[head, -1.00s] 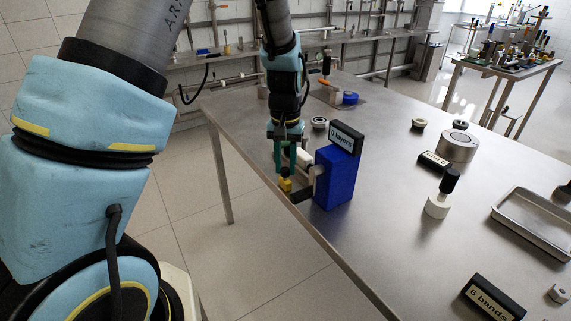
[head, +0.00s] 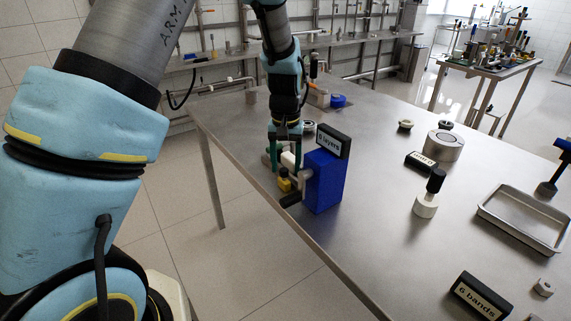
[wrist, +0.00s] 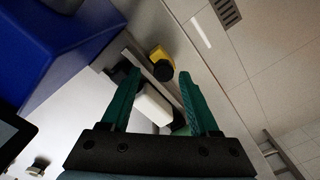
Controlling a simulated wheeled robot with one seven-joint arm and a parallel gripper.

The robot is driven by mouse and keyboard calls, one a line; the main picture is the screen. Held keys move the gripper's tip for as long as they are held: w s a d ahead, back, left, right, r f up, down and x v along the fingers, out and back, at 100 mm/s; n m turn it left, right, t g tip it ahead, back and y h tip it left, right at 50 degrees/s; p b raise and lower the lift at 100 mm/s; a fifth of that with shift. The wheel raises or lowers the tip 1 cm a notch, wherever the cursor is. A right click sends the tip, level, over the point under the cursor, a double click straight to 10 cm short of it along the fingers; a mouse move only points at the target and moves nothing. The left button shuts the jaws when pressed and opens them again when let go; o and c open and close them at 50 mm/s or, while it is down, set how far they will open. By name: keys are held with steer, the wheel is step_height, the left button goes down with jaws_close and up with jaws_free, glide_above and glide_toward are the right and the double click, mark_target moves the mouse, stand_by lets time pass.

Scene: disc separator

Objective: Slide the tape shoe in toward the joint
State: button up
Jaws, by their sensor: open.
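A blue upright block (head: 324,181) stands near the table's left edge, with a black "layers" sign (head: 333,141) on top. On its left side are a white block (head: 288,160), which may be the tape shoe, a yellow piece (head: 284,184) and a black bar (head: 290,199). My gripper (head: 285,167) points down beside the blue block, its teal fingers apart. In the wrist view the white block (wrist: 154,106) lies between the open fingers (wrist: 159,74); contact cannot be told. The yellow piece with a black knob (wrist: 160,64) is just beyond the fingertips. The joint cannot be made out.
The steel table (head: 385,215) is clear right of the blue block. A white post with a black handle (head: 428,195), a metal cylinder (head: 444,145), a tray (head: 522,220) and a "6 bands" sign (head: 480,297) stand farther right. The table's left edge runs close under my gripper.

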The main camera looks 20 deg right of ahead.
mark_target(285, 168)
step_height(285, 168, up, 11)
steer(key=b, duration=0.2)
steer(key=shift+b, duration=0.3)
steer(key=shift+f, duration=0.1)
stand_by(0.3)
steer(key=w+a+f+n, duration=0.2)
steer(key=a+n, duration=0.1)
steer(key=a, duration=1.5)
steer(key=s+a+f+n, duration=0.1)
steer(key=s+a, duration=0.2)
steer(key=a, duration=0.4)
steer(key=s+a+f+n+t, duration=0.1)
steer(key=s+a, duration=0.3)
steer(key=a, duration=0.4)
steer(key=shift+n+t, duration=0.3)
steer(key=shift+d, duration=0.1)
